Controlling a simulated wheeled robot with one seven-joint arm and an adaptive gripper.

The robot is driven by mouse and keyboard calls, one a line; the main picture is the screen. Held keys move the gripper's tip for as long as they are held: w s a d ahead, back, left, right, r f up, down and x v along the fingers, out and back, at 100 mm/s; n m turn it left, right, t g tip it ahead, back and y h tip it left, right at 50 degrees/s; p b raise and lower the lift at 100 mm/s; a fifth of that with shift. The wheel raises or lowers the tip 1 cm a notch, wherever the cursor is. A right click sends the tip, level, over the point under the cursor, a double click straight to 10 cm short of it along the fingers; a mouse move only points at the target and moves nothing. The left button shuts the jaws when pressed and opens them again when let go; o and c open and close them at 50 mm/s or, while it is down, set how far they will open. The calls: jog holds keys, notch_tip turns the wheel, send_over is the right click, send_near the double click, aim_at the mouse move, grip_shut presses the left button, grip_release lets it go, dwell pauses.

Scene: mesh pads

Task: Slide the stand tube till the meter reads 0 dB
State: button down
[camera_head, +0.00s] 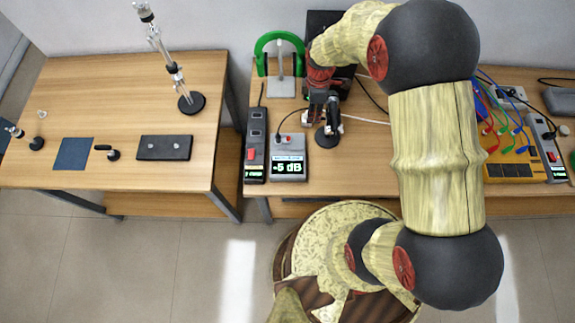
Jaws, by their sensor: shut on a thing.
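A grey meter box (289,160) with a red switch stands near the front edge of the right table; its display reads -5 dB. My gripper (329,122) is right of and slightly behind it, pointing down over a round dark stand base (322,143). My gripper is shut on the stand tube, which is mostly hidden by the fingers and wrist. How far the tube is slid up or down cannot be seen.
A green horseshoe-shaped frame (262,48) stands behind the meter. A dark power strip (255,145) lies left of it. Cables cross the table near my gripper. A yellow device (512,169) is at right. The left table holds a tall clear-tube stand (165,55).

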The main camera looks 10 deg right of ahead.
jog(key=shift+r+p, duration=0.4)
jog(key=shift+r, duration=0.35)
jog(key=shift+r+p, duration=0.45)
jog(key=shift+r, duration=0.2)
jog(key=c, duration=1.5)
grip_release()
jog(key=shift+f, duration=0.1)
notch_tip(320, 180, up, 12)
